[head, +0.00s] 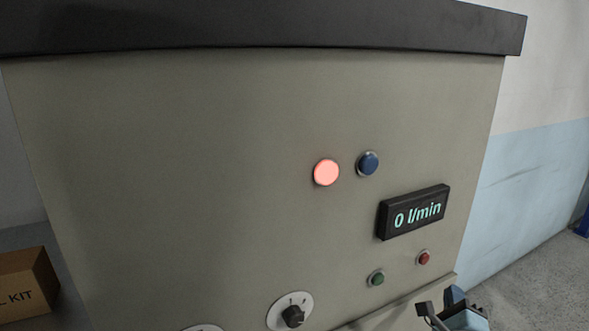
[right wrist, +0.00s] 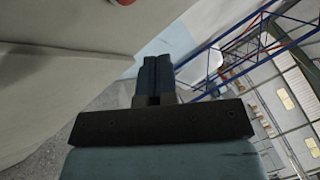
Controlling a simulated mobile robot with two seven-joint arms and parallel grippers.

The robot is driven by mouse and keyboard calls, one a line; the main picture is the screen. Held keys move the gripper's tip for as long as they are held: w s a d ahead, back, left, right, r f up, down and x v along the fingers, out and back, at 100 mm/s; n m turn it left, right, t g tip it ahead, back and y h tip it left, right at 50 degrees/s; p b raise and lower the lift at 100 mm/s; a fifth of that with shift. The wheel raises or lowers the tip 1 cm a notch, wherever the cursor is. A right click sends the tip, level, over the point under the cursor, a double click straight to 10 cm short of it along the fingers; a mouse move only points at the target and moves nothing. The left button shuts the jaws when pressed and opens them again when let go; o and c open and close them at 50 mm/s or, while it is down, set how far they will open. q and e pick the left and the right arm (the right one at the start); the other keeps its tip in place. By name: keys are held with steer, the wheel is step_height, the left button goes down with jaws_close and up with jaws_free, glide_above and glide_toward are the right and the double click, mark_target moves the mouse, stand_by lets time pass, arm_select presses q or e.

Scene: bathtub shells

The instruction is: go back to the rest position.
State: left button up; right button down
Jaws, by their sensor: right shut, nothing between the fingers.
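My right gripper (head: 440,306) shows at the bottom right of the head view, below the red and green buttons of a grey control panel (head: 200,170). In the right wrist view my right gripper (right wrist: 154,62) has its two dark blue fingers together with nothing between them. It is apart from the panel face, which fills the left of that view. My left gripper is not in either view.
The panel has a lit red lamp (head: 326,172), a blue button (head: 367,164), a display (head: 413,212) reading 0 l/min, a green button (head: 376,279), a red button (head: 423,258) and a black knob (head: 293,316). A cardboard box (head: 28,285) is at left. Floor (head: 540,280) is clear at right.

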steer(key=s+a+f+n+g+y, duration=0.2)
steer(key=s+a+f+n+y, duration=0.55)
steer(key=n, duration=0.55)
steer(key=s+a+f+n+g+y, duration=0.2)
steer(key=s+a+f+n+y, duration=0.2)
steer(key=s+a+f+n, duration=0.6)
steer(key=s+d+f+n+g+h, duration=0.1)
steer(key=s+f+n+g, duration=0.2)
steer(key=s+f+n, duration=0.3)
step_height(320, 180, down, 4)
steer(key=shift+d+r+n+g+p, duration=0.15)
steer(key=shift+n+g+p, duration=0.25)
steer(key=shift+n, duration=0.5)
steer(key=shift+h, duration=0.25)
